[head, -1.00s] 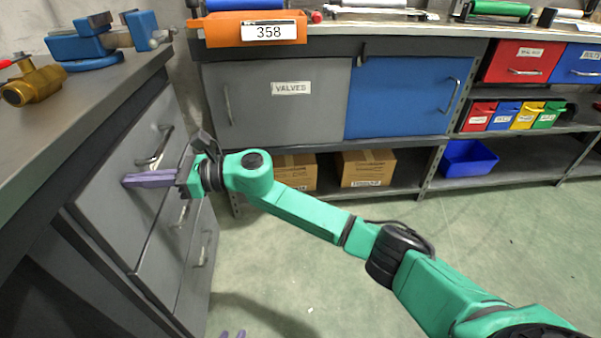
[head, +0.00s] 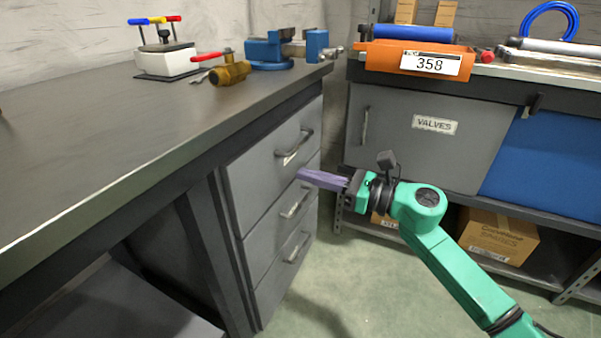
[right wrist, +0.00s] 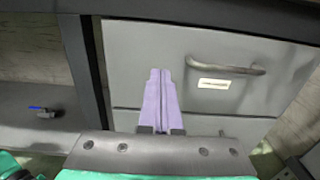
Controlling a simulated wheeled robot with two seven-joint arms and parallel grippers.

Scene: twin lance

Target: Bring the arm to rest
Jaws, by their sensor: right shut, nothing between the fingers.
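My right arm (head: 445,255) is green and comes in from the lower right in the head view. Its right gripper (head: 302,175) has purple fingers that are together with nothing between them. The gripper is in front of the grey drawer unit (head: 262,190) under the workbench, close to the upper drawers. In the right wrist view the shut fingers (right wrist: 160,78) point at a drawer front, left of its handle (right wrist: 225,65). I cannot tell the exact gap to the drawer front. My left gripper is not in view.
The workbench (head: 110,130) holds a blue vise (head: 270,52), a brass valve (head: 230,72) and a white block with coloured handles (head: 168,60). A shelf cabinet with a grey VALVES door (head: 410,150) stands behind. Open green floor (head: 360,290) lies below the arm.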

